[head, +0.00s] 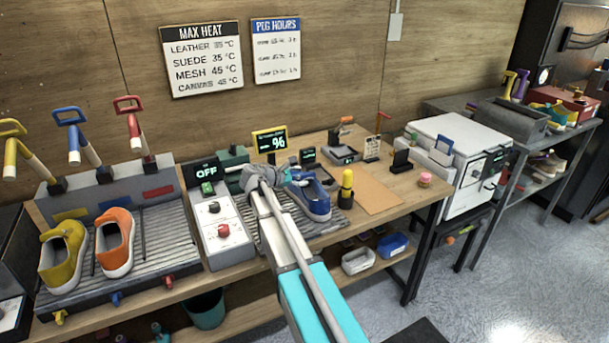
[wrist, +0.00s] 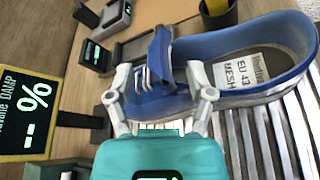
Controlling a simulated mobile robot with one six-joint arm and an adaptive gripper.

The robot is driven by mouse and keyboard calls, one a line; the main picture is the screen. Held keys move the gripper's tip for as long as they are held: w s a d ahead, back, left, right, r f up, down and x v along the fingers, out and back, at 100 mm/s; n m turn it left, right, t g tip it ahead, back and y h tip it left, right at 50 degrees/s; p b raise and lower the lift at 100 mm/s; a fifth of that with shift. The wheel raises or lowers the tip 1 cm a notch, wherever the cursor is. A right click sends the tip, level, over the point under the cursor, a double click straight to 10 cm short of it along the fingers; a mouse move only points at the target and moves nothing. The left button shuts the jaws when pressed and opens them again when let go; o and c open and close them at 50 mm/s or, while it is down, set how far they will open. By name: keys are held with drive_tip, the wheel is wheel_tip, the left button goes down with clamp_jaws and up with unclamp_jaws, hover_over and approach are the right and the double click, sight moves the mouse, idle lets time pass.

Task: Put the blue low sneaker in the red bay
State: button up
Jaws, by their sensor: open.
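The blue low sneaker (head: 318,205) sits on a slatted grey rack on the bench, right of the control box. In the wrist view the sneaker (wrist: 285,45) shows its open collar and an insole label reading EU 43 MESH. My gripper (head: 285,178) is open at the sneaker's lace area; in the wrist view its fingers (wrist: 160,82) stand on either side of the laces and tongue. I cannot tell whether they touch it. The red bay (head: 168,235), under the red marker and red-handled lever (head: 128,105), is the right one of the left rack and is empty.
A yellow shoe (head: 62,255) and an orange shoe (head: 115,243) fill the other bays. The control box (head: 222,235) reading OFF stands between the racks. A damp display (head: 270,140) and a yellow-topped bottle (head: 346,188) stand close to the sneaker.

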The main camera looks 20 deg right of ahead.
drive_tip(key=p+v, duration=0.2)
drive_tip(key=v, duration=0.7)
drive_tip(key=shift+a+p, duration=0.25)
drive_tip(key=shift+p, duration=0.15)
drive_tip(key=shift+s, duration=0.1)
drive_tip(key=s+f+m+y, duration=0.1)
drive_tip(key=s, duration=0.1)
drive_tip(key=s+f+m+y, duration=0.1)
drive_tip(key=s+f, duration=0.1)
drive_tip(key=s+a+f+m+g+y, duration=0.1)
drive_tip(key=s+m, duration=0.1)
drive_tip(key=s, duration=0.1)
drive_tip(key=shift+f, duration=0.4)
drive_tip(key=s+a+f+m+y, duration=0.1)
drive_tip(key=s, duration=0.1)
drive_tip(key=s+a+f+m+y, duration=0.1)
drive_tip(key=s+f, duration=0.1)
drive_tip(key=s+a+f+m+g+y, duration=0.1)
drive_tip(key=s+m+y, duration=0.1)
drive_tip(key=s, duration=0.1)
drive_tip(key=shift+f, duration=0.15)
drive_tip(key=s+a+f+m+g+y, duration=0.1)
drive_tip(key=s+a+f+m+y, duration=0.2)
drive_tip(key=s+a+m+y, duration=0.3)
drive_tip(key=s+a, duration=0.2)
drive_tip(key=s, duration=0.2)
drive_tip(key=shift+s+m+y, duration=0.3)
drive_tip(key=shift+s+m, duration=0.1)
drive_tip(key=shift+a, duration=0.15)
